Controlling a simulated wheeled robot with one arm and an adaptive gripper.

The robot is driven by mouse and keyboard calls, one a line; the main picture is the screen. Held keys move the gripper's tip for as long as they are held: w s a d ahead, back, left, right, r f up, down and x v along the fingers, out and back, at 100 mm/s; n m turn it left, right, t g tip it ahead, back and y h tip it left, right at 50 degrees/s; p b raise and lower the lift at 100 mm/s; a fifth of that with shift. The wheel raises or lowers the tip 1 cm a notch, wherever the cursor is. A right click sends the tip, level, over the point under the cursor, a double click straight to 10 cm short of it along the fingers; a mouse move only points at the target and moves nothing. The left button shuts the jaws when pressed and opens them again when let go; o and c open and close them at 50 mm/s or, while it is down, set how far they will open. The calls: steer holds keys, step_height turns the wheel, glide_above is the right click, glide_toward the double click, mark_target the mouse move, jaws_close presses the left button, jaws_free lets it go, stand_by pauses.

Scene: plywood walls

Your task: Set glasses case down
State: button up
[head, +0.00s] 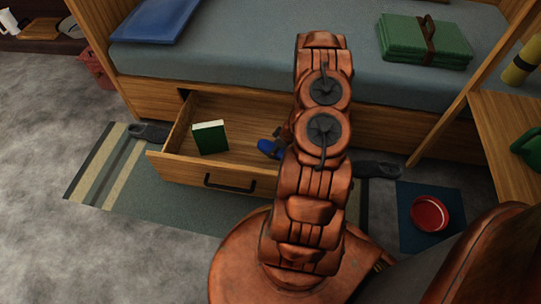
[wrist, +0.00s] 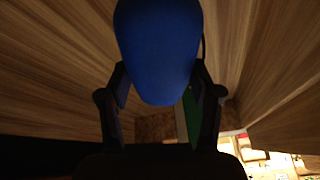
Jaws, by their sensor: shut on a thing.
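The blue glasses case (head: 269,148) shows in the head view inside the open drawer (head: 228,182), at its right part. My arm hides some of it. In the wrist view the case (wrist: 158,48) fills the top middle, between the two dark fingers of my gripper (wrist: 160,84), which is shut on it. The drawer's wooden surfaces surround the case in that view. I cannot tell whether the case touches the drawer floor. In the head view my gripper is mostly hidden behind my arm.
A green book (head: 210,137) stands in the drawer left of the case, with bare drawer floor around it. The bed (head: 240,65) is above and behind. Dark slippers (head: 149,131) and a red bowl (head: 430,213) are on the floor. A wooden table (head: 500,125) stands at right.

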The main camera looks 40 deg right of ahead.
mark_target(275, 161)
steer(key=shift+f+b, duration=0.85)
steer(key=shift+f, duration=2.25)
steer(key=shift+f, duration=0.1)
steer(key=o, duration=1.2)
